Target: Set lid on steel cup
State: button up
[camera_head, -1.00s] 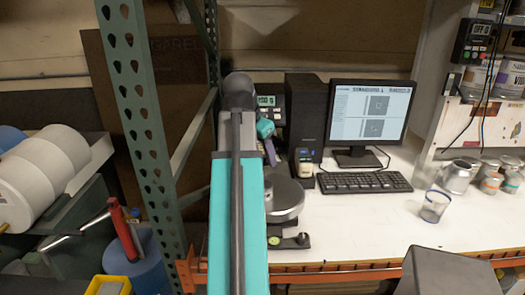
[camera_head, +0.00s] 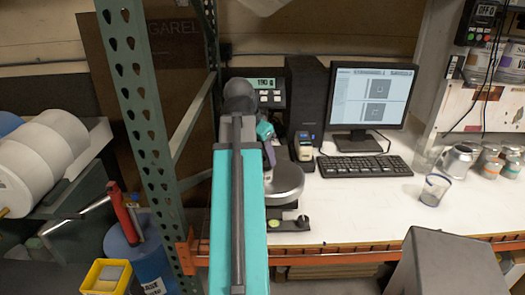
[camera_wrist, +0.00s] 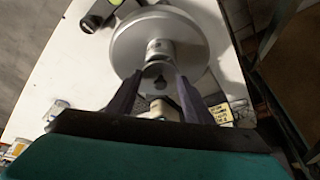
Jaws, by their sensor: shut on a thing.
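In the wrist view, my gripper (camera_wrist: 160,77) has its two dark fingers closed around a small grey lid (camera_wrist: 157,68), with a dark part showing between them. A small steel cup (camera_wrist: 160,47) shows just beyond the lid, over the round metal scale pan (camera_wrist: 127,40). I cannot tell whether lid and cup touch. In the head view, my gripper (camera_head: 269,152) is beside the scale pan (camera_head: 288,183), with my arm in front of it. The lid and cup are hidden there.
A scale display (camera_head: 263,84), black computer tower (camera_head: 304,95), monitor (camera_head: 372,110) and keyboard (camera_head: 365,166) stand behind. A green rack post (camera_head: 148,120) rises left. The table's middle front (camera_head: 345,215) is clear.

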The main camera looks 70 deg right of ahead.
jog(key=shift+f, duration=0.55)
jog(key=shift+f, duration=0.5)
dwell(0.7)
jog(key=o, duration=1.1)
jog(key=shift+r, duration=0.1)
jog(key=b+v, duration=0.2)
jog(key=v, duration=1.1)
jog(key=shift+r+b, duration=0.25)
jog(key=shift+b, duration=0.05)
